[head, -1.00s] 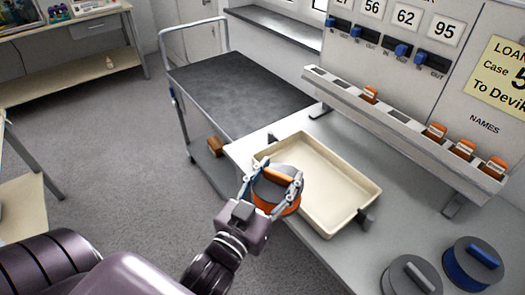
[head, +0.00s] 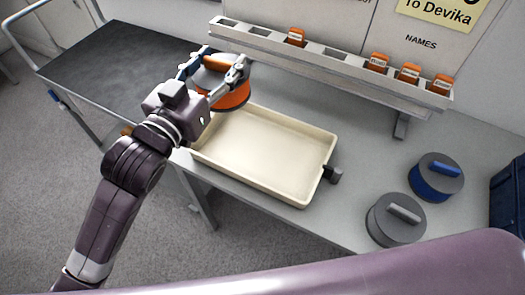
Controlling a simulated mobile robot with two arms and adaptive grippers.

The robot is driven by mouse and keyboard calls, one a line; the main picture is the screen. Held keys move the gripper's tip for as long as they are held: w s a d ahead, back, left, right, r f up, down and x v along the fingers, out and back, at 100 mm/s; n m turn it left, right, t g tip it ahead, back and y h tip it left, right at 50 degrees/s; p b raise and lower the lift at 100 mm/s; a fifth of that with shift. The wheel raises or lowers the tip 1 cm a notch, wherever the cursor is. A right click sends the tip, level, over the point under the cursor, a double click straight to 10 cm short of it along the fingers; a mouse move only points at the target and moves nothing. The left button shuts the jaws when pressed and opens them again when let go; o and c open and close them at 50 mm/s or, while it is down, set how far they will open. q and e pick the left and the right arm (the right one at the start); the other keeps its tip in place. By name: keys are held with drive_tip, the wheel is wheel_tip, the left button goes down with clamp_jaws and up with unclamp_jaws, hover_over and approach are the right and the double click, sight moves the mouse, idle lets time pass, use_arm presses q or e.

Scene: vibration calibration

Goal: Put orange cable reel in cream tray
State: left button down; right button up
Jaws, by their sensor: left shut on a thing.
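The orange cable reel (head: 234,97) has a grey top and an orange rim and handle. My left gripper (head: 220,72) is shut on it and holds it up at the far left corner of the cream tray. The reel hides that corner. The cream tray (head: 310,183) is shallow and rectangular, looks empty, and lies on the grey table (head: 375,165). I cannot tell exactly how high the reel is above the tray. My right gripper is not in view.
A grey reel (head: 396,220) and a blue reel (head: 437,178) stand to the right of the tray. A slotted rack (head: 340,68) with orange tags runs behind it. A dark-topped cart (head: 105,65) stands at the left. A dark block (head: 332,174) sits at the tray's right end.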

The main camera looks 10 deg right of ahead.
use_arm(q)
drive_tip(key=shift+w+d+r+m+g+h, duration=0.2)
drive_tip(key=shift+w+d+h, duration=0.1)
drive_tip(key=shift+d, duration=0.1)
drive_tip(key=shift+w+d+r+m+g+h, duration=0.1)
drive_tip(key=shift+w+d+r+m+h, duration=0.1)
drive_tip(key=shift+d+h, duration=0.15)
drive_tip(key=shift+d+f, duration=0.15)
drive_tip(key=shift+f, duration=0.1)
drive_tip(key=shift+d+f+b, duration=0.1)
drive_tip(key=shift+f+b, duration=0.85)
drive_tip(key=shift+f, duration=8.75)
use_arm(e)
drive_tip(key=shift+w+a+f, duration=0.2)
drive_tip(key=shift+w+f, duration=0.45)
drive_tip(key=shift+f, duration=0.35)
use_arm(q)
drive_tip(key=c, duration=1.3)
unclamp_jaws()
drive_tip(key=shift+f, duration=0.3)
drive_tip(key=o, duration=0.4)
drive_tip(key=shift+s, duration=0.1)
drive_tip(key=shift+r, duration=0.1)
